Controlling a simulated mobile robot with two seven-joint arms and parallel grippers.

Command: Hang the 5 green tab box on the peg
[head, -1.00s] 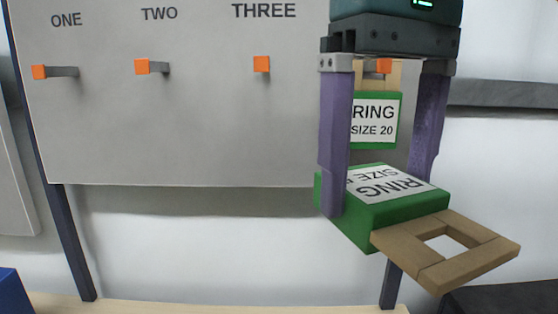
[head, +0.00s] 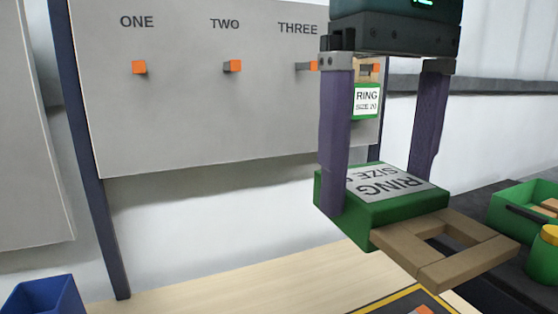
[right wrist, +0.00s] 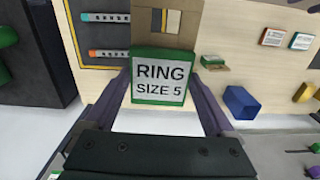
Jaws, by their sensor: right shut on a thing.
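My right gripper (head: 380,192) is shut on a green box (head: 385,210) with a white label and a square tan tab (head: 447,247) that has a window in it. The right wrist view shows the label of the held box (right wrist: 161,80) as RING SIZE 5. The box lies tilted in the air, tab pointing toward the lower right, apart from the board. The grey board (head: 200,120) has orange-tipped pegs under ONE (head: 139,68), TWO (head: 233,66) and THREE (head: 312,66). A RING SIZE 20 box (head: 367,101) hangs on a further peg (head: 374,68), partly behind my gripper. My left gripper is out of view.
A blue bin (head: 45,297) stands at the lower left and a green bin (head: 520,210) at the right, near a yellow thing (head: 550,235). A wooden table (head: 250,280) runs below the board. Pegs ONE, TWO and THREE look bare.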

